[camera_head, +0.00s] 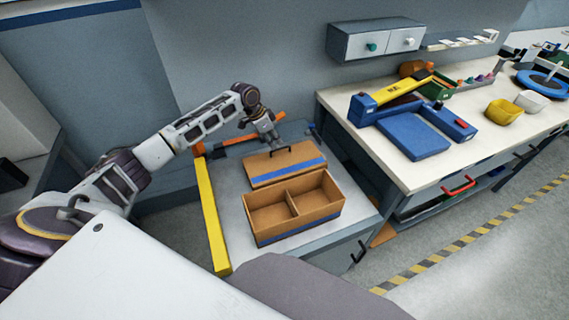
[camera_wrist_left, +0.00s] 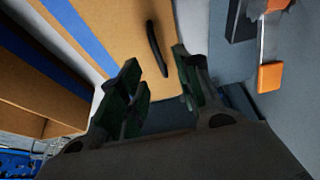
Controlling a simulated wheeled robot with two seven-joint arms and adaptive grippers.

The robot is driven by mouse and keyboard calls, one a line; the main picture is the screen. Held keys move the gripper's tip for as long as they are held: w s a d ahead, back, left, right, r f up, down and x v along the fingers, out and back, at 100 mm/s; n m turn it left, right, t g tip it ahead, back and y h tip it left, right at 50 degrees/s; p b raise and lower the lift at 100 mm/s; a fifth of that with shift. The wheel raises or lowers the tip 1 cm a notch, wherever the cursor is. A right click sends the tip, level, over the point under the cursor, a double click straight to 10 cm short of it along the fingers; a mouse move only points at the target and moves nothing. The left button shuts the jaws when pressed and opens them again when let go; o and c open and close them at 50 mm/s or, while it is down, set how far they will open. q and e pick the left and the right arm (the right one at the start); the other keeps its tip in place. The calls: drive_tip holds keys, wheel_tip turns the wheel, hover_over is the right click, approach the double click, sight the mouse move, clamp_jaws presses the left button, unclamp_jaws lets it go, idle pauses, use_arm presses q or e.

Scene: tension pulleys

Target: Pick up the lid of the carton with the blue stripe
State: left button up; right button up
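The carton (camera_head: 262,216) is an open brown box with two empty compartments and a blue stripe low on its side. Its brown lid (camera_head: 262,167) lies just behind it, with a blue stripe along the near edge and a black handle near the far edge. My left gripper (camera_head: 272,142) is over the lid's far edge, close to the handle. In the left wrist view the lid (camera_wrist_left: 115,35) and its black handle (camera_wrist_left: 156,48) show just beyond the open, empty fingers (camera_wrist_left: 156,64); the handle lies roughly between their tips. My right gripper is out of view.
A yellow bar (camera_head: 211,215) edges the grey table on the left. An orange-handled tool (camera_wrist_left: 270,76) lies beside the lid.

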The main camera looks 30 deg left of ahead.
sight(285, 161)
use_arm(q)
drive_tip(key=shift+w+f, duration=0.1)
drive_tip(key=shift+f, duration=0.15)
drive_tip(key=shift+d, duration=0.1)
drive_tip(key=shift+x, duration=2.6)
drive_tip(key=shift+d, duration=0.1)
clamp_jaws()
